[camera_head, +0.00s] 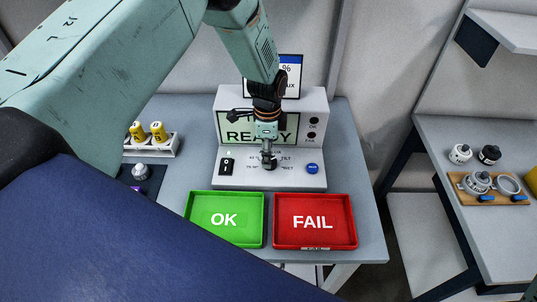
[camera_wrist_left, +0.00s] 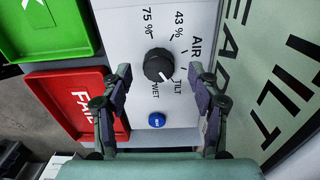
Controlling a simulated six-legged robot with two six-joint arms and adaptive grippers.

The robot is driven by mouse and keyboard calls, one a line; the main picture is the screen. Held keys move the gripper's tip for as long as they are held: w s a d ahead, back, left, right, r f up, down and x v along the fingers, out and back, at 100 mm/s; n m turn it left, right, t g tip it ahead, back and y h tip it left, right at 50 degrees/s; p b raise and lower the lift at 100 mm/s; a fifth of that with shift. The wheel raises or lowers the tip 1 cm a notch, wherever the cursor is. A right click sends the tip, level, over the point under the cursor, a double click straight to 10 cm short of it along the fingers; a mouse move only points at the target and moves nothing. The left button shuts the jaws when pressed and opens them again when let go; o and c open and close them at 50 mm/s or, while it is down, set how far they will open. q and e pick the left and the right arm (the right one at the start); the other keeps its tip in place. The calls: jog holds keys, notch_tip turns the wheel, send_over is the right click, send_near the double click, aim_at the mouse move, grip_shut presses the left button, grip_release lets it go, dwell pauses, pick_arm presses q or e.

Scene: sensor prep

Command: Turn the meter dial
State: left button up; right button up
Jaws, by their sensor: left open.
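The meter dial (camera_wrist_left: 159,65) is a round black knob with a white mark, on the light panel of the meter (camera_head: 314,172). In the left wrist view its white mark points to the lower right, toward the TILT and WET labels. My left gripper (camera_wrist_left: 160,74) is open, with one finger on each side of the dial; I cannot tell whether they touch it. In the head view my left gripper (camera_head: 267,155) hangs in front of the panel and mostly hides the dial. The meter's screen (camera_head: 233,127) reads READY. My right gripper is not in view.
A green OK tray (camera_head: 189,206) and a red FAIL tray (camera_head: 352,242) lie in front of the meter. A blue button (camera_wrist_left: 157,120) is beside the dial. A rack (camera_head: 160,151) with yellow bottles stands left. A second table (camera_head: 440,135) at right holds white parts.

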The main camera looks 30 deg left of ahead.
pick_arm(q)
jog(key=shift+d+f, duration=0.75)
jog(key=shift+f, duration=0.35)
jog(key=shift+a+f, duration=0.4)
jog(key=shift+a, duration=0.35)
jog(key=shift+d+r, duration=0.2)
jog(key=shift+d, duration=0.45)
jog(key=c, duration=0.5)
jog(key=shift+a+f, duration=0.15)
jog(key=shift+a, duration=0.2)
jog(key=c, duration=0.4)
jog(key=shift+c, duration=1.4)
